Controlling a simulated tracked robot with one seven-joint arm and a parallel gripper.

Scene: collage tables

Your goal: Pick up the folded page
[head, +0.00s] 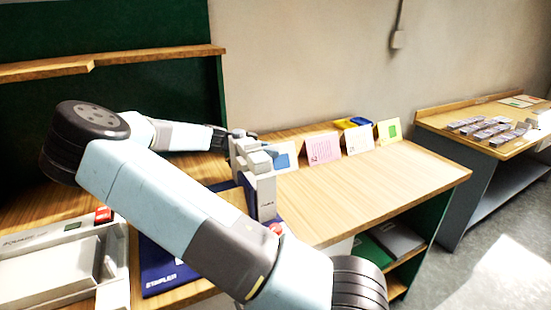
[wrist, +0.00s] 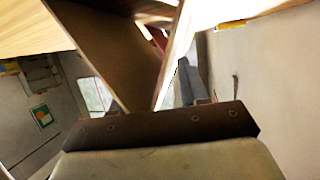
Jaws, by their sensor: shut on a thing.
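A cream folded page (head: 290,150) with a blue patch stands at the left end of a row of folded cards on the wooden table. In the wrist view, shadowed brown panels of the page (wrist: 115,50) spread in a V in front of the gripper's dark mount. I cannot tell whether the page still touches the table.
A pink card (head: 322,148), a white card (head: 358,140) and a yellow card with a green square (head: 389,132) stand to the right.

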